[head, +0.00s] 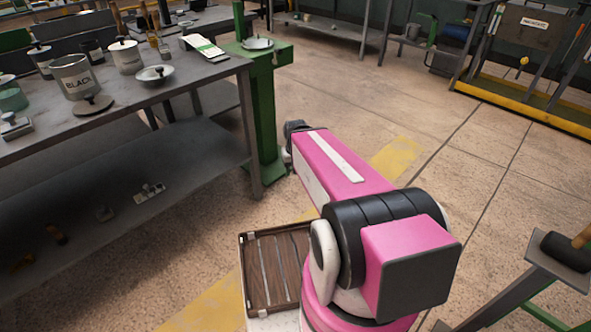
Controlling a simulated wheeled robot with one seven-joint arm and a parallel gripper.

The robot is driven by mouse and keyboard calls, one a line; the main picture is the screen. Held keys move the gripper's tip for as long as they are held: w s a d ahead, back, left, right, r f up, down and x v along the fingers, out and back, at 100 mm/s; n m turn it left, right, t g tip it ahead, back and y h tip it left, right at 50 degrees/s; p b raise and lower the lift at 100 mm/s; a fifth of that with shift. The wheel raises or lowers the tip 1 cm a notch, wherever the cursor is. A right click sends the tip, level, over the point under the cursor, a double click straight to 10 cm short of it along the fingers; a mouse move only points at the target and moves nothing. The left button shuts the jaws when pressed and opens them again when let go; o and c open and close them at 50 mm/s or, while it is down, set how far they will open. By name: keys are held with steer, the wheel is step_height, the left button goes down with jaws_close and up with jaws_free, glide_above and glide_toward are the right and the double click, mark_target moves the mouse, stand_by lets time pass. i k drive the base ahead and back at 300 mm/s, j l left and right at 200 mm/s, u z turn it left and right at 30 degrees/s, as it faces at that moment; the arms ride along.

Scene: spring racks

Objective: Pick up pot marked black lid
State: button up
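The pot marked BLACK (72,80) is a grey metal pot standing open on the grey workbench at the upper left in the head view. A round brownish lid (92,108) with a knob lies on the bench just in front of the pot, close to the bench edge. Whether this lid belongs to the pot I cannot tell. My pink arm reaches forward over the floor to the right of the bench, well apart from the pot and lid. My gripper does not show.
The workbench (190,80) also holds other pots, a shallow metal dish or lid (155,75) and a small metal block (14,126). A green pillar (262,125) stands at its right end. A wooden slatted tray (262,290) is beside my base. Open floor lies to the right.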

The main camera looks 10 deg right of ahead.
mark_target(91, 105)
steer(key=u, duration=0.4)
steer(key=i+j+u, duration=0.1)
steer(key=u, duration=0.3)
steer(key=i+u, duration=0.1)
steer(key=u, duration=0.25)
steer(key=i+u, duration=0.1)
steer(key=u, duration=0.3)
steer(key=l+u, duration=0.25)
steer(key=l, duration=0.15)
steer(key=l+u, duration=0.25)
steer(key=l, duration=0.15)
